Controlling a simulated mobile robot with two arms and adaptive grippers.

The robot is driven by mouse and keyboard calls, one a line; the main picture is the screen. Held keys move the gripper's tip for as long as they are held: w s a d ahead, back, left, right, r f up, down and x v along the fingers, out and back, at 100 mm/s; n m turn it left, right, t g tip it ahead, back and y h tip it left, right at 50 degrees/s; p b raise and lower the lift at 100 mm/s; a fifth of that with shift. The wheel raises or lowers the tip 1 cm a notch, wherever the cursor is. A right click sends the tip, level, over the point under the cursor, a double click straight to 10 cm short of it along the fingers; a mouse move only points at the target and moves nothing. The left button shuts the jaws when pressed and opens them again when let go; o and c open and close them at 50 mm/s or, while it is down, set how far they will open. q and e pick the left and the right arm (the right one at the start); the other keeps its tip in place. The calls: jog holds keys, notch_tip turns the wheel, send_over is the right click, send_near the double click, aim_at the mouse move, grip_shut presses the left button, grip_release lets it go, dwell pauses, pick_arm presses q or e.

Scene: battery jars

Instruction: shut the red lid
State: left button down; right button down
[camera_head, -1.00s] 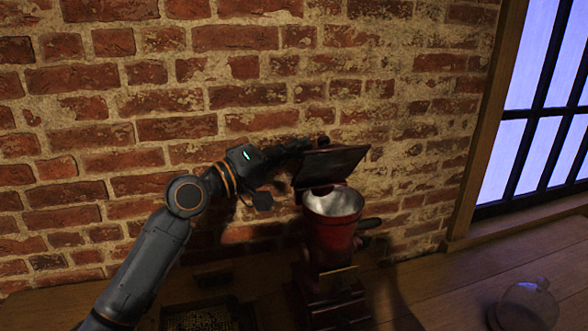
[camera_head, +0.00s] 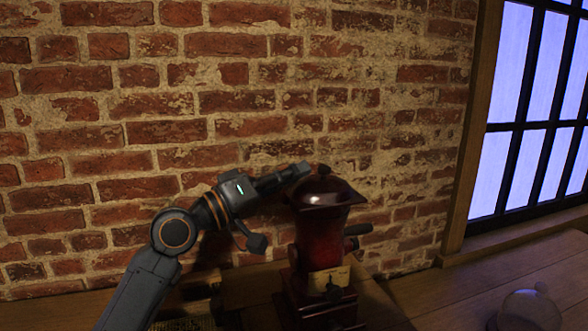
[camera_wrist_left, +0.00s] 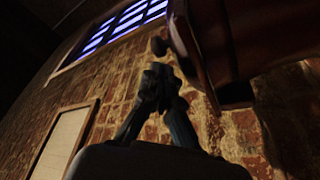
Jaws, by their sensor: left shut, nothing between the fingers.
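The red lid (camera_head: 325,192) lies flat over the top of a dark red, grinder-like device (camera_head: 323,238), with a small round knob on it. No gap shows between lid and body in the head view. My left gripper (camera_head: 301,170) is shut and empty, its tips at the upper left of the lid, close to the knob; I cannot tell whether they touch. In the left wrist view the shut fingers (camera_wrist_left: 160,78) are beside the device's reddish edge (camera_wrist_left: 188,50). My right gripper is not in view.
A brick wall (camera_head: 150,130) stands close behind the device and my left arm. A dark handle (camera_head: 357,230) sticks out at the device's right. A glass dome (camera_head: 528,310) stands at the lower right. The wooden surface (camera_head: 450,290) between is clear.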

pick_arm(q)
jog(key=shift+s+d+f, duration=0.1)
jog(key=shift+s+f, duration=0.25)
jog(key=shift+f, duration=0.4)
